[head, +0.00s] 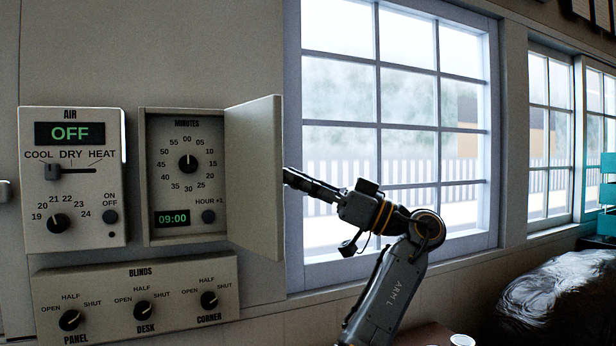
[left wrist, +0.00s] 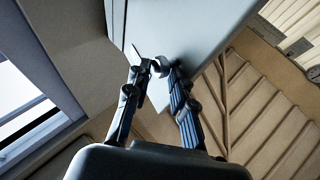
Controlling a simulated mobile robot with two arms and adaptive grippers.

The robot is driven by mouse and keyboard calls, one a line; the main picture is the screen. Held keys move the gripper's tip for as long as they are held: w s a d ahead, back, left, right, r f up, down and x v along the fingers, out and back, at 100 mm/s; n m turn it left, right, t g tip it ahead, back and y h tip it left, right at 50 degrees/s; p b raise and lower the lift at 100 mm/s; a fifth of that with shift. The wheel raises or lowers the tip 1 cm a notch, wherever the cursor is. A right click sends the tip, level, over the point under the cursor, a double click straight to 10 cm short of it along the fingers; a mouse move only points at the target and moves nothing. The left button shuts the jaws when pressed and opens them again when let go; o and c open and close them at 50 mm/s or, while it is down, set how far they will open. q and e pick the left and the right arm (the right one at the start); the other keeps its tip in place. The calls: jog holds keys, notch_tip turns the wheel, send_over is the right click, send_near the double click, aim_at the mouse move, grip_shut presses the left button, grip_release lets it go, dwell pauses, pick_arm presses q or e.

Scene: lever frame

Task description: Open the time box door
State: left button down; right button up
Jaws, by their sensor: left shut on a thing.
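The time box (head: 190,170) is on the wall, with a MINUTES dial at 00, a display reading 09:00 and an HOUR +1 button. Its pale door (head: 254,178) is hinged on the right and stands swung open, away from the box face. My left gripper (head: 288,177) is at the door's free right edge in the head view. In the left wrist view my left gripper (left wrist: 152,70) is shut on the door (left wrist: 195,35) near its edge; the exact contact is partly hidden by the fingers. My right gripper is not in view.
The AIR panel (head: 72,180) is left of the box, and the BLINDS panel (head: 137,299) is just below. A window (head: 395,120) is behind my left arm. A dark glossy bulky thing (head: 560,300) is at lower right.

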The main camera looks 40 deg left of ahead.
pick_arm(q)
jog(key=shift+s+a+r, duration=0.1)
jog(key=shift+a+r, duration=0.1)
jog(key=shift+a, duration=0.25)
jog(key=c, duration=1.4)
grip_release()
jog(key=shift+o, duration=1.3)
jog(key=shift+s+a, duration=0.1)
jog(key=shift+a, duration=0.25)
jog(key=shift+s+a+f, duration=0.1)
jog(key=shift+s+a, duration=0.15)
jog(key=shift+a, duration=0.1)
jog(key=shift+w+d+f, duration=0.1)
jog(key=shift+w+d, duration=0.1)
jog(key=shift+d, duration=0.05)
